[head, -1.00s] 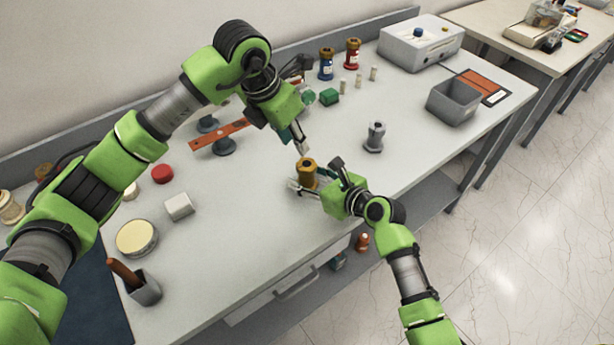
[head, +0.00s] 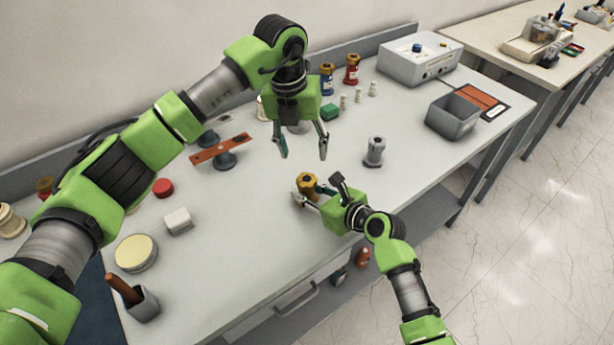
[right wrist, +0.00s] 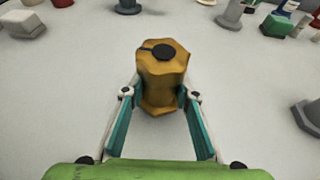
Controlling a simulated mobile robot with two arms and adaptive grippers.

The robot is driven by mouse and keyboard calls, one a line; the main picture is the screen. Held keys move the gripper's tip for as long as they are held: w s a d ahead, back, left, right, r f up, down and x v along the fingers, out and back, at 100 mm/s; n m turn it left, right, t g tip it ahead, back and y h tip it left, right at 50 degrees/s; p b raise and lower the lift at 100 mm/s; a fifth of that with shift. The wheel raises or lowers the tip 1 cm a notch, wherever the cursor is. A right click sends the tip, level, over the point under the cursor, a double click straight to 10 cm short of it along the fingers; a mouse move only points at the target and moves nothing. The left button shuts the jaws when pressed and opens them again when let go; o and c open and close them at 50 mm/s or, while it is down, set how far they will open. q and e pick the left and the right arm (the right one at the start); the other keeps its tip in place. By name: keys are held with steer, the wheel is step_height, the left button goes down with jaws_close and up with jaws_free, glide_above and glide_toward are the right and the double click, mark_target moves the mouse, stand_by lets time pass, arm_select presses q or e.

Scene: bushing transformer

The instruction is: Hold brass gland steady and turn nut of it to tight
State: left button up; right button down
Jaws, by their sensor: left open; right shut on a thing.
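The brass gland (head: 307,183) stands upright on the bench near its front edge.
A grey gland (head: 375,151) stands to the right. Blue (head: 327,78) and red (head: 352,69) glands stand at the back near a green block (head: 330,112). A grey bin (head: 453,115) is at the right. An orange bar (head: 220,149) on stands lies left. The bench around the gland is clear.

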mark_target(307, 179)
arm_select(q)
steer(key=f+n, duration=0.2)
steer(key=f, duration=0.1)
steer(key=f+n+y, duration=0.1)
steer(key=f+n, duration=0.1)
steer(key=f, duration=0.1)
steer(key=w+d+f+n+g, duration=0.1)
steer(key=f+n, duration=0.1)
steer(key=f, duration=0.2)
steer(key=shift+n, duration=0.3)
steer(key=c, duration=1.1)
